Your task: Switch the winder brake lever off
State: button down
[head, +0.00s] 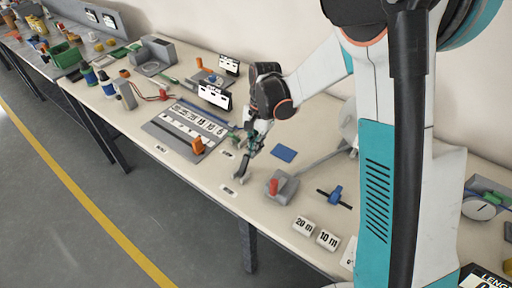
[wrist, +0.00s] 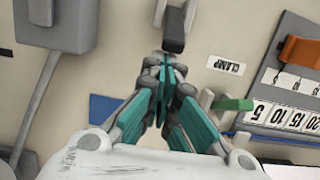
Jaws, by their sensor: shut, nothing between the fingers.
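A small lever with a dark grip (wrist: 174,42) and pale mount stands just ahead of my fingertips in the wrist view; I take it to be the winder brake lever. In the head view this lever (head: 243,174) shows as a grey piece near the table's front. My gripper (wrist: 163,64) is shut and empty, its fingertips close to the dark grip; I cannot tell whether they touch. In the head view my gripper (head: 246,148) points down over the table. A grey box (head: 284,186) with a red knob stands to the right of the lever.
A ruled board (head: 165,137) with an orange block is at left. A blue pad (head: 284,153) and length blocks (head: 303,226) are at right.

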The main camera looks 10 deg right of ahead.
aim_at(247, 157)
jog(key=shift+a+r, duration=0.1)
jog(key=shift+s+a+r+t+h, duration=0.1)
jog(key=shift+s+r+t+h, duration=0.1)
jog(key=shift+t+h, duration=0.1)
jog(key=shift+s+a+r+t+h+p, duration=0.35)
jog(key=shift+s+a+r+t+h, duration=0.25)
jog(key=shift+s+a+t+h, duration=0.25)
jog(key=s+a+t+h, duration=0.1)
jog(key=a+t+h+b, duration=0.1)
jog(key=shift+s+r+t+h, duration=0.35)
jog(key=shift+s+r, duration=0.05)
jog(key=shift+s+a+r+t+h+b, duration=0.1)
jog(key=shift+s+a+t+h+b, duration=0.6)
jog(key=shift+s+t+h+b, duration=0.15)
jog(key=shift+s+a+b, duration=0.3)
jog(key=shift+s+a, duration=0.45)
jog(key=shift+s+a+f, duration=0.1)
jog(key=shift+f, duration=0.1)
